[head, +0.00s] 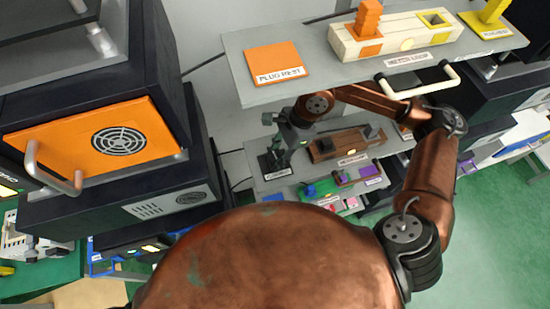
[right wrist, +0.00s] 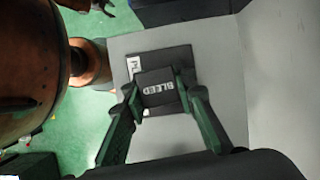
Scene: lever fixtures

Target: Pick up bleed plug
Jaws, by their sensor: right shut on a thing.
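The bleed plug (right wrist: 160,99) is a dark block with "BLEED" in white on its top. In the right wrist view it sits between the two green fingers of my right gripper (right wrist: 157,84), which is shut on it. Under it is a black plate (right wrist: 176,56) with a partly covered white label. I cannot tell whether the plug touches the plate. In the head view my right gripper (head: 276,146) points down over the left end of the lower shelf, and its fingers mostly hide the plug. My left gripper is not in view.
An orange plug rest pad (head: 274,62) lies on the upper shelf (head: 335,83), beside a pale wooden fixture (head: 395,38). A brown fixture (head: 325,148) stands right of my gripper. An orange-fronted cabinet (head: 80,148) stands left.

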